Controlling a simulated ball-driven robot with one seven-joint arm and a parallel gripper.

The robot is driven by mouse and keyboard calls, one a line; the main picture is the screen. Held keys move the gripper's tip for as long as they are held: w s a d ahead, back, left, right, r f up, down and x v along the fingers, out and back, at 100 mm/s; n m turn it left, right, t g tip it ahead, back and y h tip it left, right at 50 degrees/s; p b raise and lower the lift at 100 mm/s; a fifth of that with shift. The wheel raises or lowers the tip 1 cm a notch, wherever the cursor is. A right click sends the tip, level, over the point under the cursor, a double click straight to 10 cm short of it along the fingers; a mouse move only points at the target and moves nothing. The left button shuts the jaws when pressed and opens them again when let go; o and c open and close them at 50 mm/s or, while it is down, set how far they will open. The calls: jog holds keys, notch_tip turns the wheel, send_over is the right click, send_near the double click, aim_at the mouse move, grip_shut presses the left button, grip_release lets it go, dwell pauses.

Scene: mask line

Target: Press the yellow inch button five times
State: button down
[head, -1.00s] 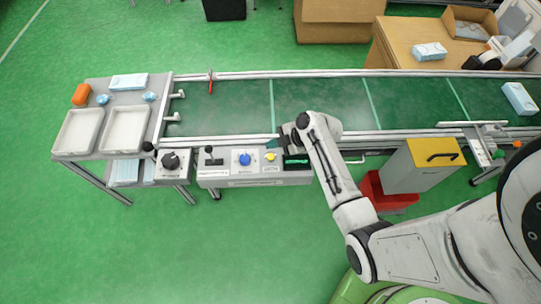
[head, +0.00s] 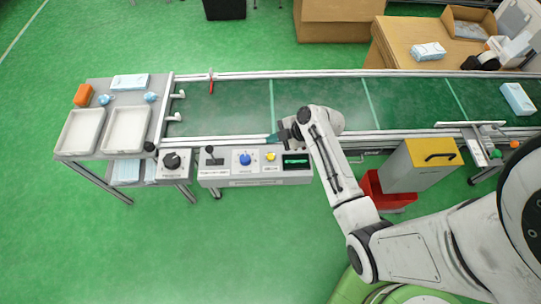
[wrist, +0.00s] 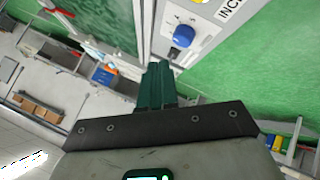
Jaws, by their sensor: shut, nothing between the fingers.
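The yellow button (head: 270,157) sits on the grey control box, between a blue knob (head: 245,159) and a dark display with green digits (head: 295,161). In the wrist view, part of the yellow button (wrist: 201,2) shows at the top edge beside the printed letters "INC", with the blue knob (wrist: 184,36) below it. My gripper (head: 271,139) appears just above the yellow button in the head view, apart from it. Its dark teal fingers (wrist: 157,82) are together and empty in the wrist view.
The control box (head: 225,181) also carries a black lever (head: 213,157). A second box with a black knob (head: 171,161) stands to its left. The green conveyor (head: 320,103) runs behind. A yellow-topped bin (head: 431,152) and red bin (head: 372,190) stand right of my arm.

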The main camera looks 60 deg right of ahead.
jog(key=b, duration=0.5)
send_over(273, 157)
notch_tip(273, 157, down, 7)
jog(key=shift+f, duration=0.1)
jog(key=shift+f+b, duration=0.65)
jog(key=shift+b, duration=0.05)
jog(key=shift+f, duration=0.15)
dwell(1.1)
jog(key=shift+f+b, duration=0.3)
jog(key=shift+b, duration=0.25)
jog(key=shift+f+b, duration=0.4)
jog(key=shift+b, duration=0.05)
dwell(0.5)
jog(key=shift+r, duration=0.2)
jog(key=shift+r+p, duration=0.55)
jog(key=shift+r, duration=0.15)
jog(key=shift+r+p, duration=1.8)
jog(key=shift+r, duration=0.7)
